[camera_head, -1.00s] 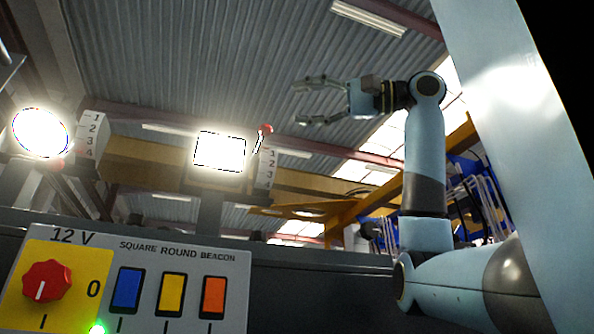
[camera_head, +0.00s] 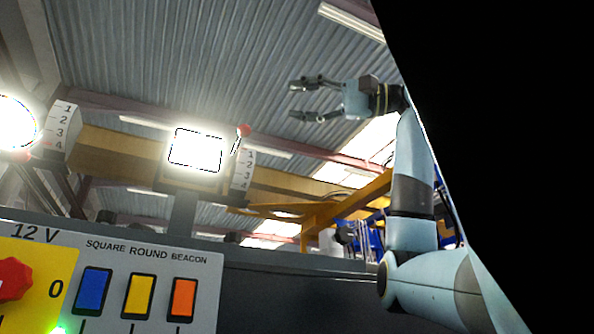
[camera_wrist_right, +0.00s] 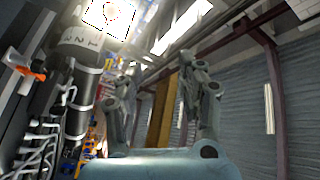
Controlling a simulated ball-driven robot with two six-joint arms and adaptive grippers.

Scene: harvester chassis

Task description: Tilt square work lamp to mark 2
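The square work lamp (camera_head: 196,150) glows white near the middle left of the head view. A lever with a red knob (camera_head: 243,131) rises at its right side, just above a white plate (camera_head: 244,170) numbered 1 to 4. The knob end is nearest mark 1. My right gripper (camera_head: 293,100) is open and empty, right of and above the knob in the picture, apart from it. Its spread fingers (camera_wrist_right: 160,90) show in the right wrist view. There a bright lamp face (camera_wrist_right: 110,12) and a numbered plate (camera_wrist_right: 82,42) lie at upper left. My left gripper is out of view.
A lit round lamp (camera_head: 14,122) with its own numbered plate (camera_head: 62,122) is at the left edge. The control panel (camera_head: 205,295) below has a red knob and blue, yellow and orange switches. A yellow beam (camera_head: 345,205) stands behind my right arm.

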